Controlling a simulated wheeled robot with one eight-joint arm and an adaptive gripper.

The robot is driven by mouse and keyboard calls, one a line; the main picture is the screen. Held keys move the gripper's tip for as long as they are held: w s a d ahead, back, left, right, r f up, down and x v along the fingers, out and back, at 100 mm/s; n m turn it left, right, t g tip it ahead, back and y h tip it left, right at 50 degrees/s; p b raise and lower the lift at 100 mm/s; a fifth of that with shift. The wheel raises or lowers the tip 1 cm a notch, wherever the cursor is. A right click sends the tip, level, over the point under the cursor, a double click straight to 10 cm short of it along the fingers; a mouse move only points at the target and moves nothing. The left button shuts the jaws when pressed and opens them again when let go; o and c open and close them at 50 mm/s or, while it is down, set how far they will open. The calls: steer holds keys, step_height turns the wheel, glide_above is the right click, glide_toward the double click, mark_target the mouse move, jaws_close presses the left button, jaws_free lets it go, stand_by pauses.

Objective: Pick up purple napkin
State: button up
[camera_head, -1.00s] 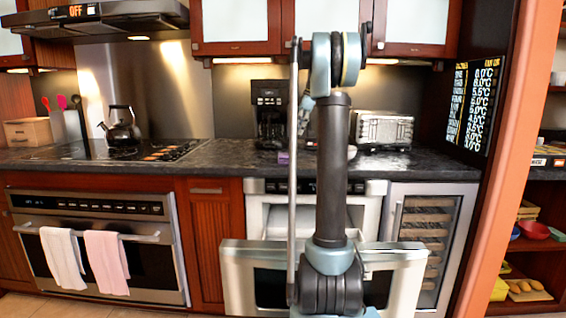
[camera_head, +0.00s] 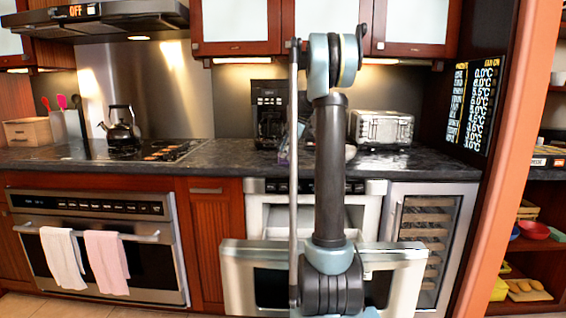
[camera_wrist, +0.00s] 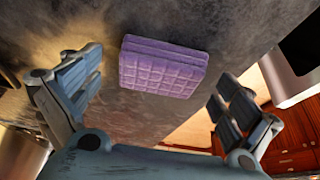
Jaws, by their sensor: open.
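The purple napkin (camera_wrist: 162,67) lies folded on the dark stone countertop in the wrist view, with a quilted square pattern on its face. My gripper (camera_wrist: 152,92) is open, with one finger to the left of the napkin and one to the right, both apart from it. Nothing is between the fingers' pads in contact. In the head view my gripper (camera_head: 286,150) is mostly hidden behind my own arm, over the counter. The napkin cannot be made out clearly there.
The countertop (camera_head: 225,157) holds a coffee maker (camera_head: 268,112) behind my arm and a silver toaster (camera_head: 382,128) to the right. A kettle (camera_head: 122,128) stands on the stove at left. The microwave drawer (camera_head: 400,262) stands pulled out below the counter.

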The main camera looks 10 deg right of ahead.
steer(key=shift+f, duration=0.1)
steer(key=c, duration=1.1)
steer(key=shift+o, duration=0.2)
step_height(320, 180, up, 10)
steer(key=o, duration=0.4)
steer(key=c, duration=0.4)
